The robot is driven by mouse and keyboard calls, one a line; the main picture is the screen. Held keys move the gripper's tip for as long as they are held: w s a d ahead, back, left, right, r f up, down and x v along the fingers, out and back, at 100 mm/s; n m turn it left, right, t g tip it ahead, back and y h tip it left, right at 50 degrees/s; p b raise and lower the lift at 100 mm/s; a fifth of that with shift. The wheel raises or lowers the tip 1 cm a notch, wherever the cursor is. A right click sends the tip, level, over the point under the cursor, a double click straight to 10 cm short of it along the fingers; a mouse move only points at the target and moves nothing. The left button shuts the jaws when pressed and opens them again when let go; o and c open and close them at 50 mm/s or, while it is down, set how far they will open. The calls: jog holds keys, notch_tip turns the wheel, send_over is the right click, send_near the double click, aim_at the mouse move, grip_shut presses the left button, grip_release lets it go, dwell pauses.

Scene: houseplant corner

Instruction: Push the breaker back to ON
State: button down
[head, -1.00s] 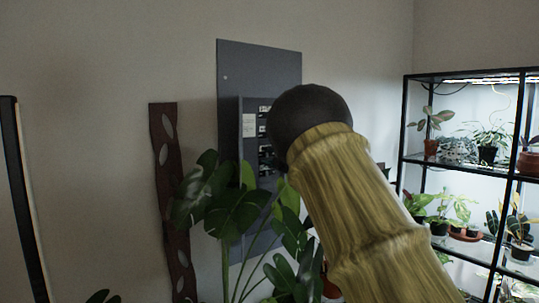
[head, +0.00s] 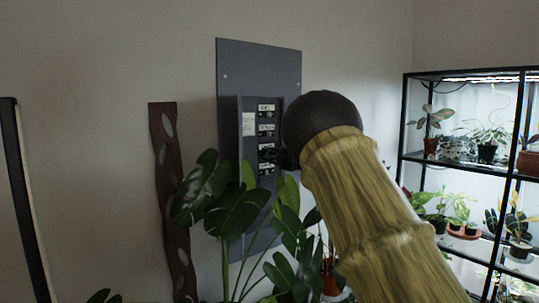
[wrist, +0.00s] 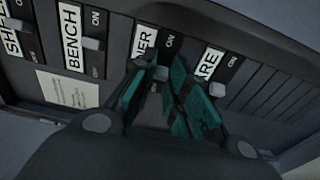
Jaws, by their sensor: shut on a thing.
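The breaker panel (head: 228,92) is a grey wall-mounted box with a column of labelled breakers (head: 266,130). In the wrist view, breakers labelled BENCH (wrist: 70,36), one ending in "ER" (wrist: 143,42) and one ending in "ARE" (wrist: 208,64) stand side by side, each with an ON mark and a light lever. My gripper (wrist: 158,66) is at the "ER" breaker, its teal-padded fingers shut on that breaker's lever (wrist: 160,73). The fingers hide its lower part, so I cannot tell its exact position. In the head view my arm mostly covers the gripper.
A broad-leaved plant (head: 235,212) stands in front of the panel's lower part. A dark perforated strip (head: 170,200) hangs to the left. A lit black shelf (head: 459,158) with potted plants is at right.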

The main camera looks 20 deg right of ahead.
jog(key=shift+w+d+n+g+y, duration=0.1)
jog(key=shift+d+n+g+y, duration=0.2)
jog(key=shift+n+g+y, duration=0.6)
jog(key=shift+t, duration=0.3)
jog(key=c, duration=1.4)
grip_release()
jog(key=v, duration=1.2)
jog(key=shift+d+f, duration=0.1)
jog(key=shift+f, duration=0.05)
jog(key=shift+w, duration=0.1)
